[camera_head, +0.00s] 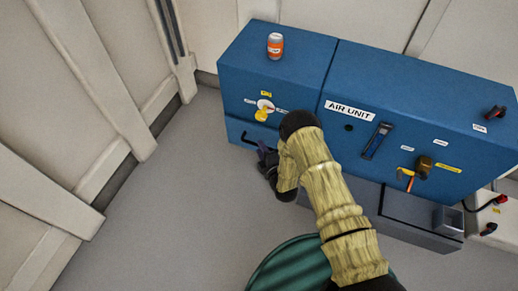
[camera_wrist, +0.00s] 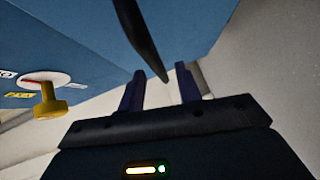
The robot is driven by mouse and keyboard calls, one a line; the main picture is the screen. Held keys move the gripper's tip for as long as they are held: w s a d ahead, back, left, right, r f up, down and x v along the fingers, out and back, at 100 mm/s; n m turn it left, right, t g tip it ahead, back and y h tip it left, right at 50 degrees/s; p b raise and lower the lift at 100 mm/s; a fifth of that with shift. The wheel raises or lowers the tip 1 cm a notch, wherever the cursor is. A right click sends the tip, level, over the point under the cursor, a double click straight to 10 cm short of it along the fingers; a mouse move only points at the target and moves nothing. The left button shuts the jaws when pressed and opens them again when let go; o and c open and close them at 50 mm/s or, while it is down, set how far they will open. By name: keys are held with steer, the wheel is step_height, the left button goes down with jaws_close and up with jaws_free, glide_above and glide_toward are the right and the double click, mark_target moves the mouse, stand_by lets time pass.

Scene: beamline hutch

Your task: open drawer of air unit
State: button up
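The blue air unit (camera_head: 305,80) stands against the wall, with an "AIR UNIT" label on its front. A dark bar handle (camera_head: 248,138) shows low on its left section, partly hidden by my gripper (camera_head: 266,160). In the wrist view my gripper (camera_wrist: 159,88) has its two dark fingers apart, with nothing clamped. The dark bar handle (camera_wrist: 143,42) runs down from the top, its end appearing in line with the gap between the fingers. I cannot tell whether it touches them.
A yellow knob (camera_head: 262,115) sits on the left section above the handle; it also shows in the wrist view (camera_wrist: 48,102). An orange-and-white can (camera_head: 275,46) stands on top. A grey open-ended box (camera_head: 447,221) juts out at lower right. The floor at left is clear.

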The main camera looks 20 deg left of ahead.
steer(key=b+x, duration=0.1)
steer(key=x, duration=0.2)
steer(key=shift+w, duration=0.15)
